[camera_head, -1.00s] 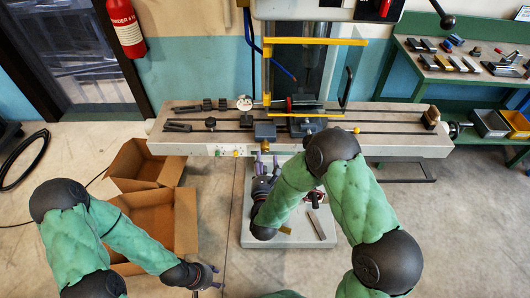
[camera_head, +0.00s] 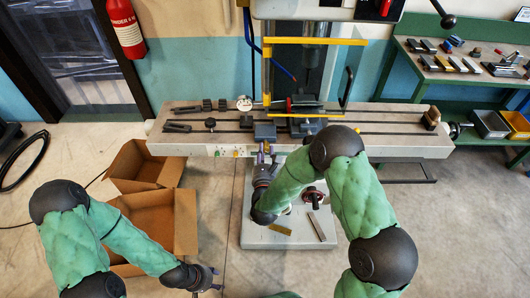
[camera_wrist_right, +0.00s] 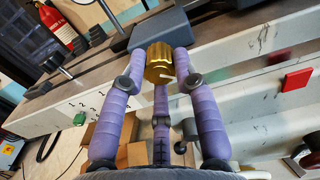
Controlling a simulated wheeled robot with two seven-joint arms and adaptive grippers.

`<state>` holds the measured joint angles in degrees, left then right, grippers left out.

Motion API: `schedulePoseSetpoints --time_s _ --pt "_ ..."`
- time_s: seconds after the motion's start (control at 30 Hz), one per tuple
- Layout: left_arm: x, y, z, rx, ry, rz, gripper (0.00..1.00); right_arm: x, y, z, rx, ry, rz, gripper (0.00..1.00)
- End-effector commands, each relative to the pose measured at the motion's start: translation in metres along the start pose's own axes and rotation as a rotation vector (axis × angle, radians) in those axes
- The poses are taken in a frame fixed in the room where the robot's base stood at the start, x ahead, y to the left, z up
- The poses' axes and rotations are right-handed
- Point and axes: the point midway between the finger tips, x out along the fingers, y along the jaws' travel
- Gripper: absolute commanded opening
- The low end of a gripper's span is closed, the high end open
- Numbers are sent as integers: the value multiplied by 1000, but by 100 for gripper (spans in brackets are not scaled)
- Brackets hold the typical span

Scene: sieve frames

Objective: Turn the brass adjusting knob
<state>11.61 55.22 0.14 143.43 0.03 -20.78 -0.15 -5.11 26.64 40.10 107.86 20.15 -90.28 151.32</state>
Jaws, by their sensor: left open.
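The brass adjusting knob (camera_wrist_right: 159,62) is a ribbed golden cylinder with a pale mark on its face, in front of the machine table's edge in the right wrist view. My right gripper (camera_wrist_right: 160,66) has its purple fingers around the knob, one on each side and one below. Narrow gaps seem to show at the side fingers; contact below is unclear. In the head view my right gripper (camera_head: 264,152) is at the table's front edge and the knob cannot be made out. My left gripper (camera_head: 214,278) is open and empty, low in the picture, far from the knob.
Cardboard boxes (camera_head: 185,220) stand left of my right arm. Loose bars (camera_head: 317,227) lie on the machine's base.

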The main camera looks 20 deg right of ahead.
Motion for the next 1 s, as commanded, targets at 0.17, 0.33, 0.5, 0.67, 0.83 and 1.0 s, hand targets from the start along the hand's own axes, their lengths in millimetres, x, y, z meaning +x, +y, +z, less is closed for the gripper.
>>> schedulePoseSetpoints --time_s 0.17,0.33,0.5,0.67,0.83,1.0 --pt "1 0 0 0 0 0 47 0 0 1 -9 -3 0 0" --pt "7 -2 0 0 0 0 47 0 0 0 -57 -3 0 0" --pt "17 -6 -1 0 0 0 47 1 1 0 -159 -6 -1 0" --pt "29 -10 -1 0 0 0 47 1 1 0 -295 -8 -2 0" --pt "41 -15 -2 0 0 0 47 1 1 0 -457 -8 -3 0" --pt "52 -19 -2 0 0 0 47 1 1 1 -619 -9 -3 0"
